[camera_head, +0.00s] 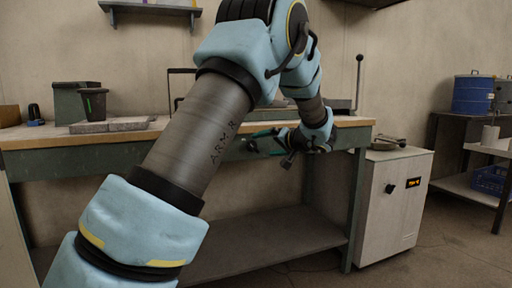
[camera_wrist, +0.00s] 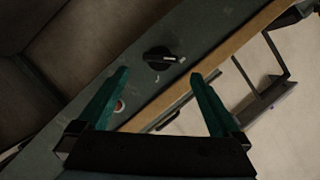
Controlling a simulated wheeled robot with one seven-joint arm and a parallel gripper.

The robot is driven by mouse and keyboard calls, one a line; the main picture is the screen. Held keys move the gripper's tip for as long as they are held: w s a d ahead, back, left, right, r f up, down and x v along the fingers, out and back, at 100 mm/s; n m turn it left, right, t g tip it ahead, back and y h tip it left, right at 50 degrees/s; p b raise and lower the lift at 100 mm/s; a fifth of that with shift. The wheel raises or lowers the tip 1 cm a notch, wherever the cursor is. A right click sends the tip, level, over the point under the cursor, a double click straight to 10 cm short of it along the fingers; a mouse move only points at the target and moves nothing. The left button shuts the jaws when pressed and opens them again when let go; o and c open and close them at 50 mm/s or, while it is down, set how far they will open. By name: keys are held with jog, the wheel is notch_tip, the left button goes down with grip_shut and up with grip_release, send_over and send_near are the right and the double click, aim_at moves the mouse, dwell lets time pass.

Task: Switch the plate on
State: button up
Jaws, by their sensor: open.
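My gripper (camera_head: 258,143) is at the front of the workbench, its green fingers spread toward the bench's front panel. In the wrist view my gripper (camera_wrist: 160,74) is open and empty. A black knob (camera_wrist: 159,57) with a pale pointer mark sits on the grey panel, just beyond and between the fingertips; contact does not show. A small red, white-ringed spot (camera_wrist: 119,105) lies beside the left finger. The knob also shows as a dark shape in the head view (camera_head: 250,145). The plate itself cannot be made out with certainty; my arm hides part of the bench top.
The wooden bench edge (camera_wrist: 185,93) runs close beside the right finger. A pale cabinet (camera_head: 395,220) with a dark knob (camera_head: 389,188) and a lit orange display (camera_head: 413,183) stands right of the bench. A dark cup (camera_head: 94,103) stands at the left. A lower shelf (camera_head: 265,235) lies below.

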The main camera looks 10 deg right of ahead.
aim_at(257, 146)
jog(key=x, duration=0.5)
jog(key=shift+w+a+f, duration=0.15)
jog(key=shift+w+a, duration=0.05)
jog(key=shift+w, duration=0.1)
jog(key=shift+c, duration=0.2)
jog(key=c, duration=1.3)
